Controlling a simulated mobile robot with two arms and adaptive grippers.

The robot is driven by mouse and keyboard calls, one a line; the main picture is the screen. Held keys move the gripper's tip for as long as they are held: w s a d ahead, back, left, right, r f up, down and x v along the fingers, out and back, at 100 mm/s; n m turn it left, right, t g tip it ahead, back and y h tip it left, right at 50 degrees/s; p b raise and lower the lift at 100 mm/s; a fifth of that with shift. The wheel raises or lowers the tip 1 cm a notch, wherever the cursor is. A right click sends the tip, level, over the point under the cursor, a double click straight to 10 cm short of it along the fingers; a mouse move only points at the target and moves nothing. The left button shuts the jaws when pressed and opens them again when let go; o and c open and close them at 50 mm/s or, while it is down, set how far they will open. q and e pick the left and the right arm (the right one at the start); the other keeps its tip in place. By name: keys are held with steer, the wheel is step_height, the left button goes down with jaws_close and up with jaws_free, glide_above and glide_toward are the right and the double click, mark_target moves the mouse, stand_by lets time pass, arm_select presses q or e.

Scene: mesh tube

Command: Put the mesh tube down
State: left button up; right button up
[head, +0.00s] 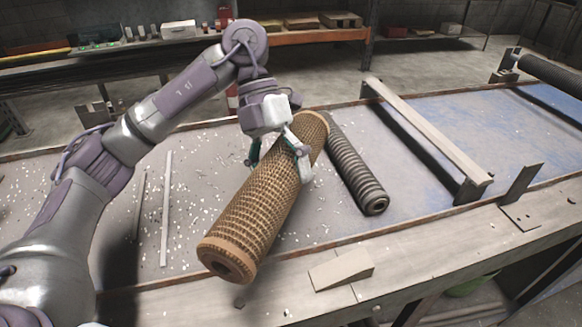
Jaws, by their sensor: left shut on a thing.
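The mesh tube (252,209) is a tan cylinder with a grid surface and a hole in its near end. It lies diagonally in the picture, near end at lower left and far end at upper right. My left gripper (279,160) comes down from above and is shut around the tube's upper part, with a finger showing on either side. The tube appears over the grey worktable (205,158). I cannot tell whether its underside touches the surface. My right gripper is not in view.
A dark ribbed roller (355,170) lies just right of the tube. A raised bar (425,136) crosses the table further right. A wedge-shaped block (341,270) sits on the front edge. Thin strips (166,208) and white scraps lie at left.

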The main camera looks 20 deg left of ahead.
arm_select(q)
steer(key=w+a+r+n+t+h, duration=0.1)
steer(key=a+n+t+h, duration=0.1)
steer(key=a+n+t, duration=0.35)
steer(key=w+a+f, duration=0.1)
steer(key=w+f, duration=0.1)
steer(key=w, duration=0.1)
steer(key=w+a+f+n+g+p, duration=0.1)
steer(key=w+f, duration=0.1)
steer(key=w, duration=0.2)
steer(key=w+a+f+n, duration=0.1)
steer(key=w+f, duration=0.1)
steer(key=w, duration=0.1)
steer(key=shift+w+a+f+g, duration=0.15)
steer(key=shift+w+a+g, duration=0.1)
steer(key=shift+w+a, duration=0.15)
step_height(320, 180, down, 4)
steer(key=shift+r+p, duration=0.15)
steer(key=shift+p, duration=0.3)
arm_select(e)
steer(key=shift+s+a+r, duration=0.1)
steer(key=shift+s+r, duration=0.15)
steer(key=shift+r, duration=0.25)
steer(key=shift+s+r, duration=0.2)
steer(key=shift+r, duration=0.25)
arm_select(q)
steer(key=shift+f, duration=0.25)
steer(key=o, duration=1.6)
steer(key=shift+s+f, duration=0.1)
